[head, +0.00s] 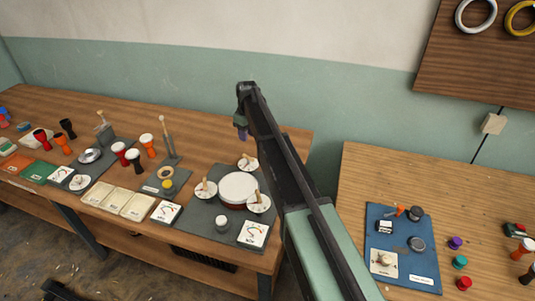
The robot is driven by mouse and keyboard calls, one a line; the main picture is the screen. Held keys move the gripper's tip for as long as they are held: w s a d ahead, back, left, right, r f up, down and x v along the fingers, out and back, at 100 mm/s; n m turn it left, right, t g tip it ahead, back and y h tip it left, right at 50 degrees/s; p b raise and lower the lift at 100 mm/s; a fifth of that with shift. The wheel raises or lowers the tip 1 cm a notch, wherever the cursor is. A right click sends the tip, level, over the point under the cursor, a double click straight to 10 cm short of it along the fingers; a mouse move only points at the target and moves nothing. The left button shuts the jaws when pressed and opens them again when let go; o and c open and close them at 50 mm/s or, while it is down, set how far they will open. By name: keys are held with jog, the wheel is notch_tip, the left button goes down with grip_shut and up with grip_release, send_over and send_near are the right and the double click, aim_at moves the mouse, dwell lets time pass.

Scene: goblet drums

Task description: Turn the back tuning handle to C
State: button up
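A round white-topped drum with a reddish side (237,188) sits on a dark grey board (200,222) near the right end of the left table. Around it stand white dials with wooden tuning handles: the back one (248,163), a left one (205,188) and a right one (258,202). The dial letters are too small to read. My arm rises past the board's right side. My gripper (241,128) is small, above and behind the back handle in the picture, apart from it. A purple bit shows at its end; its fingers are unclear.
A second table (370,178) with a blue board (402,268) stands at right, beyond a gap.

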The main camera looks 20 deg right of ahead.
aim_at(245, 155)
jog(key=shift+s+a+f+b, duration=0.25)
jog(key=shift+a+b, duration=0.1)
jog(key=shift+a, duration=0.1)
jog(key=f+b, duration=1)
jog(key=shift+s+a+f, duration=0.2)
jog(key=shift+a+f, duration=0.05)
jog(key=shift+a, duration=0.05)
jog(key=shift+r, duration=0.15)
grip_shut()
